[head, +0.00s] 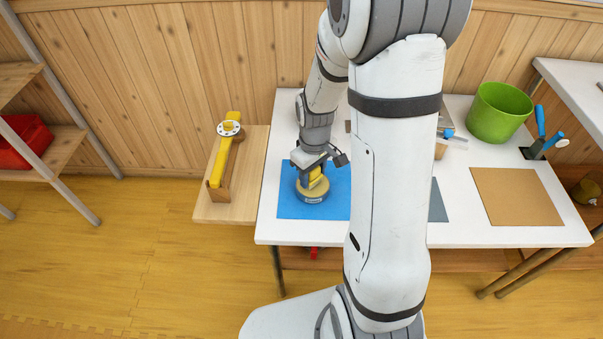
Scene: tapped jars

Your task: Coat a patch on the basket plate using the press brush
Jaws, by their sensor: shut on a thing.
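My gripper (319,163) points down over the blue mat (291,206) at the left of the white table. It is shut on a yellow handle-like part (317,181). Directly below that part is a round, tan-topped thing (312,193) with a grey-blue side and a pale label, over the mat. I cannot tell whether the yellow part is joined to it or only touches it, nor which is the press brush. No plate with a clear basket mark shows. A flat brown square (517,197) lies on the table's right side. A grey flat piece (437,207) is partly hidden by my arm.
A green bucket (499,112) stands at the back right. Blue-handled tools (541,123) stand in a dark holder beside it. A wooden side stand (251,177) left of the table bears a long yellow tool (222,161) with a white disc. My arm hides the table's middle.

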